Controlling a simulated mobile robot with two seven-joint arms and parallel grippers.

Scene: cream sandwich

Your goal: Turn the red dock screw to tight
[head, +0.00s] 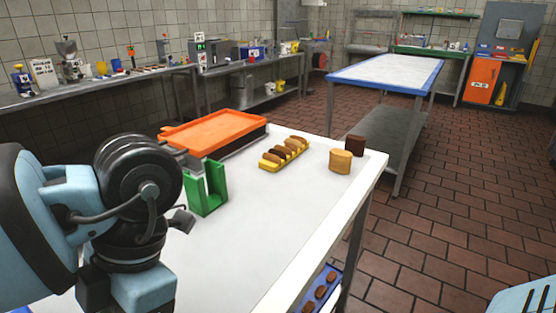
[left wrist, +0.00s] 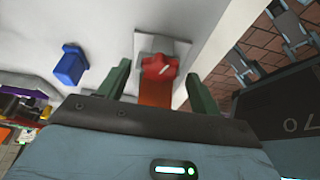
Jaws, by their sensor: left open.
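The red dock screw (left wrist: 160,67) shows in the left wrist view, at the top centre. It sits against a pale grey plate (left wrist: 176,46), with an orange strip (left wrist: 155,92) below it. My left gripper (left wrist: 157,71) is open. Its two dark green fingers stand apart, one on each side of the screw in the picture, with visible gaps. I cannot tell how deep the screw sits between them. In the head view my left arm comes in from the left and the screw cannot be made out. My right gripper is not in view.
An orange tray (head: 215,130), a yellow rack (head: 284,155) of brown pieces and two round pieces stand on the white table (head: 290,205). A blue object (left wrist: 70,66) shows left of the screw. The table's middle is clear.

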